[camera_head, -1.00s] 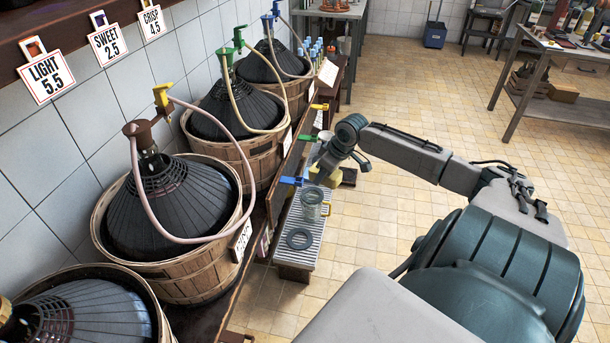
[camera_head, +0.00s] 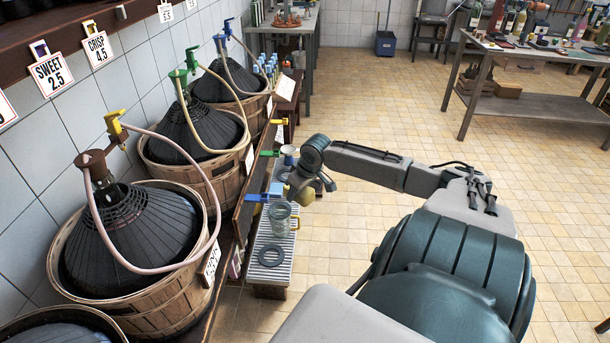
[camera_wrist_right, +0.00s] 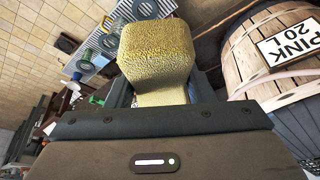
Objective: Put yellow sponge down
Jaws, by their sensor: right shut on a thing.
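The yellow sponge (camera_wrist_right: 158,55) is a rough block that fills the upper middle of the right wrist view. My right gripper (camera_wrist_right: 160,92) is shut on it, with a finger on each side. The wrist hides most of the sponge there. I cannot tell whether it touches anything below. My left gripper is not in view.
A dark ring (camera_head: 261,256) lies on the rack's near end. A blue tap (camera_head: 262,197) sticks out over the rack. Demijohns in wooden baskets (camera_head: 170,305) line the left. The tiled floor (camera_head: 400,200) to the right is clear up to a table (camera_head: 540,110).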

